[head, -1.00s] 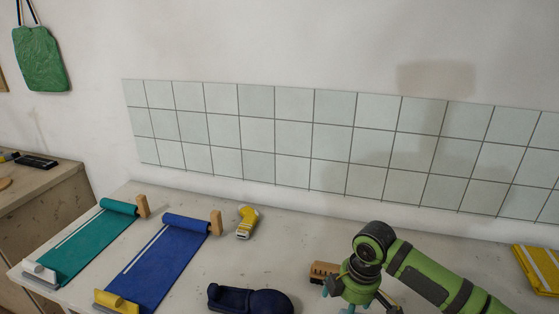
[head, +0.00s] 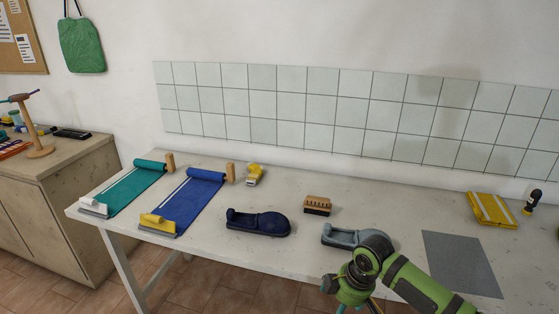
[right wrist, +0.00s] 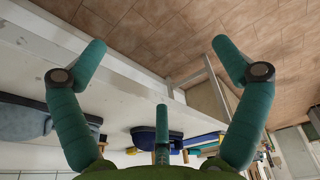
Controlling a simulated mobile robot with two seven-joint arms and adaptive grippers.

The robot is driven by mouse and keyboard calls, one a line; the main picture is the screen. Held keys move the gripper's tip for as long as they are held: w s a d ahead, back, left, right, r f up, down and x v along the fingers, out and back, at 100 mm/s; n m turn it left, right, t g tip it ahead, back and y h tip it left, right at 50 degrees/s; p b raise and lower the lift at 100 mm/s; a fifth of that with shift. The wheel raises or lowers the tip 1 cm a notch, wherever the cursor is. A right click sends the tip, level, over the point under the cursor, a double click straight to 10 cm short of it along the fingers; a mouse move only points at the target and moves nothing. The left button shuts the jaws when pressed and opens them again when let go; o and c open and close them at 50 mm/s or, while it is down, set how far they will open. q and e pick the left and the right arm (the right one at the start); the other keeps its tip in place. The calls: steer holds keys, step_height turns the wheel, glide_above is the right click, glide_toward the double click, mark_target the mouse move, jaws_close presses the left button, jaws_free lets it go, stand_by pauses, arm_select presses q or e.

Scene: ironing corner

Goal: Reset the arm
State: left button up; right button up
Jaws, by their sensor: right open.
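My right arm comes in from the lower right in the head view, with its green wrist over the front of the white table (head: 290,257). My right gripper (head: 352,305) is cut off by the bottom edge of that view. In the right wrist view, the gripper (right wrist: 160,55) has its teal fingers spread wide, with nothing between the tips. The table edge and floor show behind them. A grey-blue iron-shaped object (head: 340,236) lies just behind my right wrist, partly hidden by it. My left gripper is not in view.
A dark blue iron-shaped object (head: 258,223), brush (head: 317,206), teal strip (head: 132,190) and blue strip (head: 190,202) lie on the table. A yellow folded cloth (head: 492,210), dark bottle (head: 531,202) and bare grey mat (head: 462,264) are right. A wooden cabinet (head: 50,195) stands left.

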steer(key=s+d+f+m+t, duration=0.1)
steer(key=d+f+m, duration=0.15)
steer(key=f, duration=0.65)
steer(key=s+d+f+m, duration=0.1)
steer(key=f+m, duration=0.2)
steer(key=f, duration=0.6)
steer(key=s+d+f+m, duration=0.2)
steer(key=s+f, duration=0.6)
steer(key=f, duration=0.2)
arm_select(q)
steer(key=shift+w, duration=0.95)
arm_select(e)
steer(key=s+d+f+m, duration=0.1)
steer(key=s+f, duration=0.3)
steer(key=s, duration=0.7)
steer(key=s+f+g+h, duration=0.1)
steer(key=s+f, duration=0.3)
steer(key=s, duration=0.7)
steer(key=s+d+f+m+h, duration=0.1)
steer(key=s+f, duration=0.3)
steer(key=s, duration=0.6)
steer(key=shift+s+d+m, duration=0.3)
steer(key=shift+s+m, duration=0.05)
steer(key=shift+s, duration=0.05)
